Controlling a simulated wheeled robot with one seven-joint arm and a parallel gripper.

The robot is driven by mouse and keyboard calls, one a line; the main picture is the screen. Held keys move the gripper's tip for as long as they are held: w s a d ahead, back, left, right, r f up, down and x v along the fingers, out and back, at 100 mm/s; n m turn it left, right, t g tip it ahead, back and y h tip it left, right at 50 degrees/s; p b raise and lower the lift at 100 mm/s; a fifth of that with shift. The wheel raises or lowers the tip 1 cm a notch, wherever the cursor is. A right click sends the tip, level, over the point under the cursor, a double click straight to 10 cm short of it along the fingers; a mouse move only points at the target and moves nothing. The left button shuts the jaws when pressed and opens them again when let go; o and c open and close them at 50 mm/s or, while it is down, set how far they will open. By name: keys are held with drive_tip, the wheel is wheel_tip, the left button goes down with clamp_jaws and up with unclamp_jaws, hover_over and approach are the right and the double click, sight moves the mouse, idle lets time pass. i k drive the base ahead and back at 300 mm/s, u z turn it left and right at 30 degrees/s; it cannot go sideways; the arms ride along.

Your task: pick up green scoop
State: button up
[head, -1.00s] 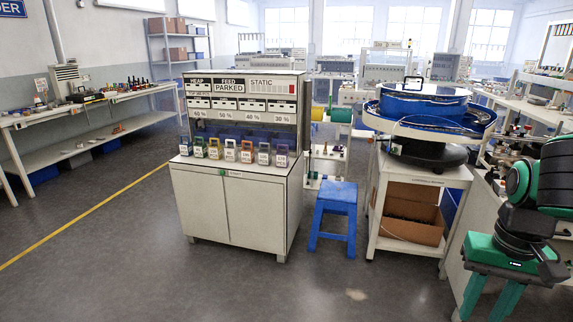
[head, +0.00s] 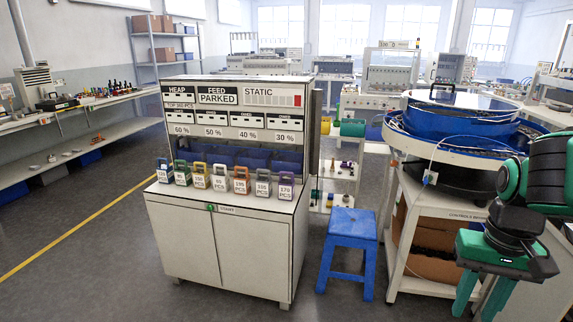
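A green-framed scoop-like holder (head: 182,172) with a white number label stands upright on the front ledge of the white cabinet (head: 225,250). It is second from the left in a row of similar coloured ones. My gripper (head: 478,312) is at the lower right, pointing down, with its two green fingers apart and nothing visible between them. It is well to the right of the cabinet and far from the green holder.
A blue stool (head: 350,235) stands beside the cabinet. A cart (head: 430,205) with a blue round feeder (head: 460,125) is at right, close to my arm. A long bench (head: 90,105) lines the left wall. Floor in front of the cabinet and at left is clear.

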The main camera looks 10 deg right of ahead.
sight(337, 123)
drive_tip(key=i, duration=1.65)
drive_tip(key=u, duration=1.7)
drive_tip(key=i, duration=4.65)
